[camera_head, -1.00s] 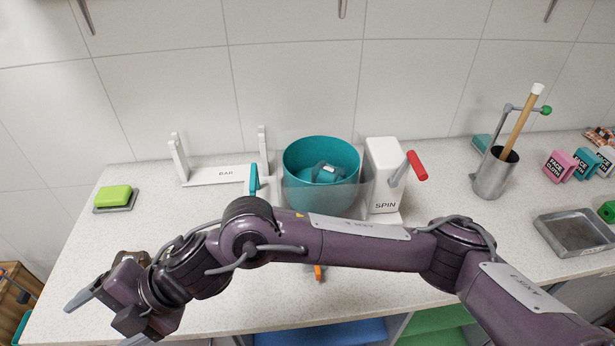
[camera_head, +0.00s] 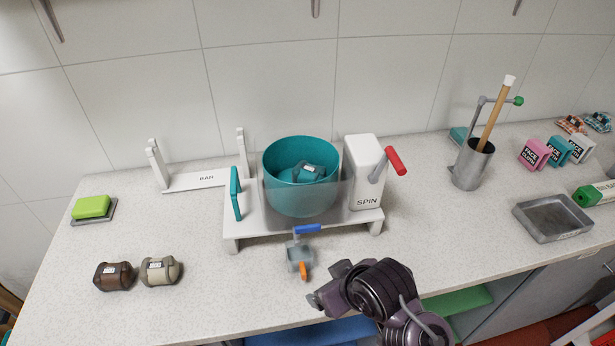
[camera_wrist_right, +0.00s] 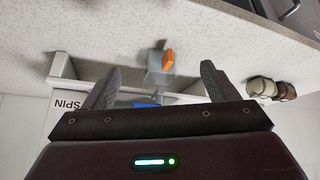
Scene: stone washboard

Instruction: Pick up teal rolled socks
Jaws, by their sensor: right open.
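The teal rolled socks (camera_head: 308,172), a small roll with a pale label, lie inside the round teal tub (camera_head: 272,180). The tub stands on the white stand marked SPIN, behind a clear front panel. My right gripper (camera_head: 318,301) is in front of the stand, near the counter's front edge, apart from the socks. In the right wrist view its two fingers (camera_wrist_right: 158,88) are spread with nothing between them. The socks do not show in the right wrist view. My left gripper is not in view.
Brown (camera_head: 114,276) and beige (camera_head: 160,270) rolls lie at the left front. The SPIN block (camera_head: 364,165) with its red handle stands right of the tub. A grey spout with an orange tab (camera_head: 303,271) sits in front.

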